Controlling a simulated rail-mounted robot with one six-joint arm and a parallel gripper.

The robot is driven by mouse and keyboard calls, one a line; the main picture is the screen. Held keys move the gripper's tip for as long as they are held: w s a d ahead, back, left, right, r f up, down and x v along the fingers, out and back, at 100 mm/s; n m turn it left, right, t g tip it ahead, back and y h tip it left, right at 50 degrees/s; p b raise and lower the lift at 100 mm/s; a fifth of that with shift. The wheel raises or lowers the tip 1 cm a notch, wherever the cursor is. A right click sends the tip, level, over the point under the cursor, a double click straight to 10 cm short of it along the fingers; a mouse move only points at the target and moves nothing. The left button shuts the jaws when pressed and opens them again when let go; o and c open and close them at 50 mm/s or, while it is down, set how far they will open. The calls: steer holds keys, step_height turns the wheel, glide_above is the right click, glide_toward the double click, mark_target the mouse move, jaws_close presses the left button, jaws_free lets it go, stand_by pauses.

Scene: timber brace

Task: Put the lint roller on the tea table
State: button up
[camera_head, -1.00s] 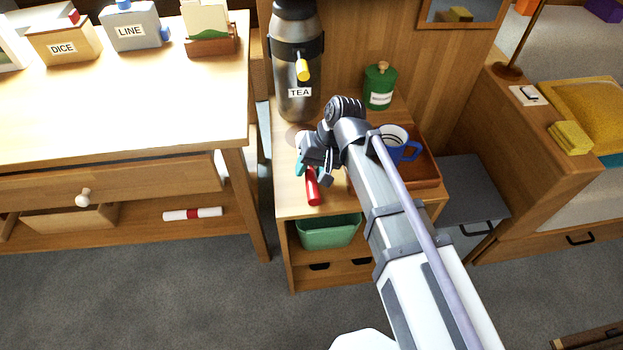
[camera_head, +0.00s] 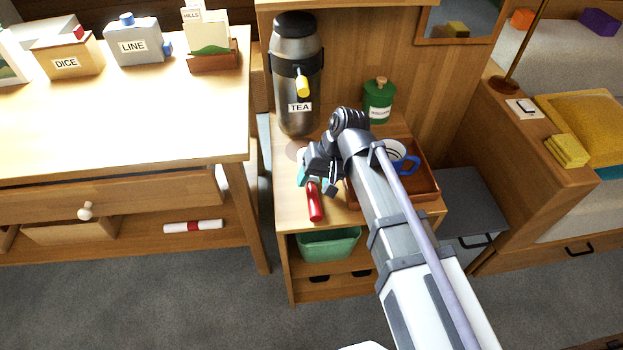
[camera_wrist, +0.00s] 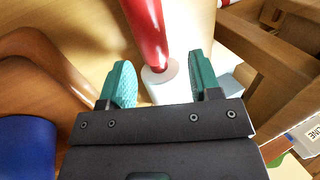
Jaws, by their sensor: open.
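The lint roller has a red handle (camera_head: 315,203) and a pale roller end; it appears to lie on the left front of the wooden tea table (camera_head: 291,211). In the wrist view its red handle (camera_wrist: 147,30) runs up from the pale roller (camera_wrist: 168,88), which shows between my fingers. My gripper (camera_head: 304,177) is at the roller end, partly hidden by its own wrist. In the wrist view the teal fingers of my gripper (camera_wrist: 163,82) stand apart, with gaps visible beside the roller. Contact below cannot be seen.
A tea urn (camera_head: 297,85) and green canister (camera_head: 378,101) stand behind my gripper. A blue mug (camera_head: 405,165) sits in a brown tray (camera_head: 424,190) to the right. A green bin (camera_head: 328,243) is below the tabletop. A desk (camera_head: 110,115) stands left.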

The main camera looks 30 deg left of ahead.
steer(key=p+v, duration=0.7)
steer(key=v, duration=0.3)
steer(key=shift+p, duration=0.3)
steer(key=w+d+f+m+t+h, duration=0.15)
steer(key=d+m, duration=0.25)
steer(key=d, duration=1.7)
steer(key=w+d+m+t+h, duration=0.15)
steer(key=d+m, duration=0.25)
steer(key=d, duration=1.6)
step_height(320, 180, up, 18)
steer(key=p, duration=1.7)
steer(key=shift+s+f+h, duration=0.25)
steer(key=shift+s+h, duration=0.05)
